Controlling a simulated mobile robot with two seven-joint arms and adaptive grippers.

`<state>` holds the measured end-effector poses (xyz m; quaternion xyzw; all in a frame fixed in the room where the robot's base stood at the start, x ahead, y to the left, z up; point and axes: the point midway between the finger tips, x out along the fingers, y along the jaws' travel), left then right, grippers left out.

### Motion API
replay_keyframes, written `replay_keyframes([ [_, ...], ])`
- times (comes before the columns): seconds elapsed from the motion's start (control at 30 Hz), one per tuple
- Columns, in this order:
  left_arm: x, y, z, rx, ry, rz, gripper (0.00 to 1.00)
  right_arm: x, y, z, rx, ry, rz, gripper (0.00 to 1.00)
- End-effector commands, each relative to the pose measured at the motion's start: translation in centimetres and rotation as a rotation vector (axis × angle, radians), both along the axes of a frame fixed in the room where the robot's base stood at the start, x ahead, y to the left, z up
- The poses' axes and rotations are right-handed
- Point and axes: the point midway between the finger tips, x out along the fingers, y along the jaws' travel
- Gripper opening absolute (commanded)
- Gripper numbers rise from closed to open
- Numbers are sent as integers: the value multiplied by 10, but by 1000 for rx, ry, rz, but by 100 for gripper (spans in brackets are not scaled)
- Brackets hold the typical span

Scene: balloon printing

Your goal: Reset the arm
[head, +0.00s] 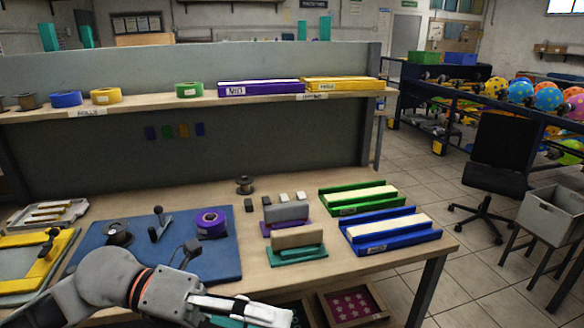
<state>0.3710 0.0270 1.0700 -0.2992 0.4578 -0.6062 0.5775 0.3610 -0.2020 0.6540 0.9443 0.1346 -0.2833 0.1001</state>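My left arm (107,278) comes in from the lower left, low over the front edge of the workbench (340,275). My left gripper (262,312) is at the bottom of the head view, in front of the bench edge. Its fingers are seen side-on and partly cut off by the frame, so I cannot tell whether they are open or shut. No held object is clearly visible. My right arm and gripper do not show.
A blue mat (225,258) with a purple roll (211,223) lies behind my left arm. Teal and purple blocks, a green tray (359,197) and a blue tray (388,230) stand to the right. A shelf (150,104) with rolls runs behind. Open floor (480,265) lies right.

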Motion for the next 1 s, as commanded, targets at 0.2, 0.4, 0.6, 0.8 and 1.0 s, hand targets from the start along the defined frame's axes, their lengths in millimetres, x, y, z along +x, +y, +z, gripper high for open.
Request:
replay_keyframes([
  [0.2, 40, -11, 23, -408, 356, 216, 78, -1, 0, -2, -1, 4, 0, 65],
  [0.4, 102, 26, -14, -688, 721, 530, 78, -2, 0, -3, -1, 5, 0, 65],
  [0.6, 136, 85, -125, -856, 1111, 913, 78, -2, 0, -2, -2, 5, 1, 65],
  [0.8, 111, 132, -249, -902, 1439, 1245, 78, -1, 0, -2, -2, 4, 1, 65],
  [1.0, 49, 161, -354, -880, 1713, 1521, 78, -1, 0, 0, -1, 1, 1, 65],
])
